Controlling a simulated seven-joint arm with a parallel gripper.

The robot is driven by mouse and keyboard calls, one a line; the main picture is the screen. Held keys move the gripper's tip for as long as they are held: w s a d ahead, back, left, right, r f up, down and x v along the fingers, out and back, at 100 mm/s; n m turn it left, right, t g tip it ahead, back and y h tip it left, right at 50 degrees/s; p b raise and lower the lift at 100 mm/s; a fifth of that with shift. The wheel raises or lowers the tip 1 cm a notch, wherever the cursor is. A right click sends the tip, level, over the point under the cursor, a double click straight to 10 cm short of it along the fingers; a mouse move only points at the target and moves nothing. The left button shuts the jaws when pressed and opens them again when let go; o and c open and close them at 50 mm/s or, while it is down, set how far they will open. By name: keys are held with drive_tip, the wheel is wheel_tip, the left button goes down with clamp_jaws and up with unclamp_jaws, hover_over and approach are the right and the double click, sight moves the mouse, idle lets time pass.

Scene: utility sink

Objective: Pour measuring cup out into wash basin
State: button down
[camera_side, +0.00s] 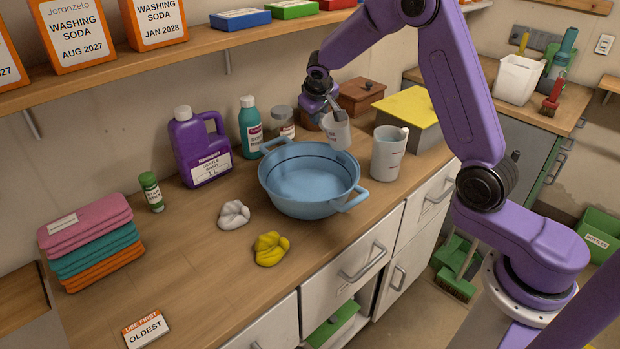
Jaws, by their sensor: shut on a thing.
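The blue wash basin (309,205) stands on the wooden counter, with a handle at each side and a dark line inside near its rim. My gripper (334,112) is behind and above the basin's back right rim. It is shut on a small pale grey measuring cup (337,134). The cup is above the back right edge of the basin, and looks slightly tilted. Its contents cannot be made out. The gripper's fingers are small and partly hidden by the cup.
A larger grey jug (387,155) stands close right of the basin. A purple bottle (199,150), a teal bottle (249,128) and a jar (282,122) stand behind left. White (233,214) and yellow (270,249) cloths lie in front left. A shelf (200,48) runs above.

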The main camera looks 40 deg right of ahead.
drive_tip(key=shift+d+f+m+y+b, duration=0.2)
drive_tip(key=shift+d+m+y+b, duration=0.2)
drive_tip(key=shift+d+y+b, duration=0.55)
drive_tip(key=shift+d+r+m+y+b, duration=0.4)
drive_tip(key=shift+d+y+b, duration=0.3)
drive_tip(key=shift+y, duration=0.25)
